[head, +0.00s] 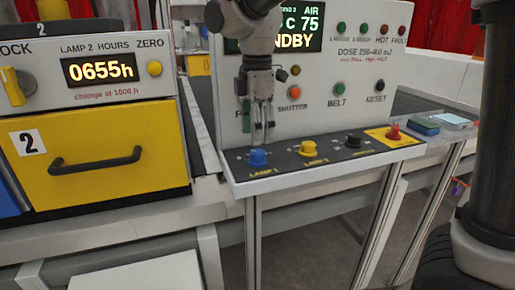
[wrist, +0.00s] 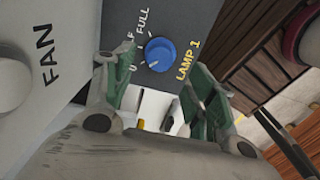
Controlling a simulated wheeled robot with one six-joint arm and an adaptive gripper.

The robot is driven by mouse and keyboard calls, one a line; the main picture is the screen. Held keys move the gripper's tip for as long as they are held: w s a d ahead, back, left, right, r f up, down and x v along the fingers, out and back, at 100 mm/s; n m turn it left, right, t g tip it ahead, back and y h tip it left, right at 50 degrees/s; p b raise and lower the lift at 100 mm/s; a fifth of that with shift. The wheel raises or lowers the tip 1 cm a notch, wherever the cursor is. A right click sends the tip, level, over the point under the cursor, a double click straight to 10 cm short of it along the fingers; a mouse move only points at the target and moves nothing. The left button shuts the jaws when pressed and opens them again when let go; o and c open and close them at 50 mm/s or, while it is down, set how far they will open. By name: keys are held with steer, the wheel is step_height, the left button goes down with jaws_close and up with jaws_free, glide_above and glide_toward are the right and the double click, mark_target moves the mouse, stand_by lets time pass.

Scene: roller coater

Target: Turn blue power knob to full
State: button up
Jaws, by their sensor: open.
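The blue knob (head: 258,158) sits at the left end of the dark sloped control shelf, above the yellow "LAMP 1" label. In the wrist view the blue knob (wrist: 160,54) is fully visible, with white tick marks and a "FULL" label beside it; I cannot tell which mark it points to. My gripper (head: 262,122) hangs pointing down just above the knob, apart from it. In the wrist view my gripper (wrist: 162,80) has its two green-padded fingers spread, with nothing between them.
A yellow knob (head: 309,148), a black knob (head: 353,141) and a red knob (head: 394,133) stand to the right on the same shelf. The upright panel (head: 350,60) with buttons rises behind my gripper. A yellow drawer (head: 95,140) with a black handle is at left.

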mark_target(258, 151)
step_height(258, 151, down, 5)
steer(key=shift+f, duration=0.15)
steer(key=shift+c, duration=0.3)
steer(key=c, duration=1)
